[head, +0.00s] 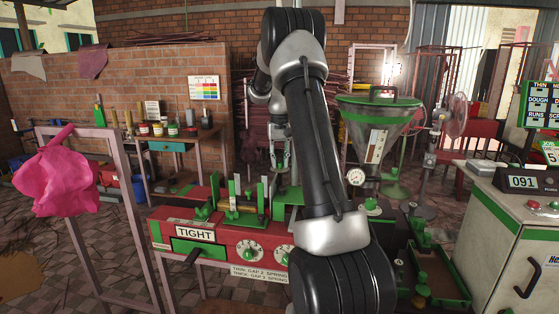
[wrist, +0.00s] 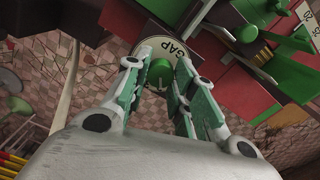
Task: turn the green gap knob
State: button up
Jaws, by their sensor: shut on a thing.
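The green gap knob (wrist: 159,75) shows in the wrist view on a pale round dial plate lettered GAP (wrist: 181,47). My gripper (wrist: 158,66) has its two green-padded fingers on either side of the knob and is shut on it. In the head view my gripper (head: 280,155) points down over the red and green extruder (head: 172,229), partly behind my arm.
A steel hopper (head: 373,137) with a green rim stands right of my arm. A cabinet with a 091 display (head: 522,182) is at right. Pink cloth (head: 57,176) hangs at left.

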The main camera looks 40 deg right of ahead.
aim_at(280, 162)
jog(key=o, duration=1)
jog(key=shift+o, duration=0.2)
notch_tip(280, 162, up, 12)
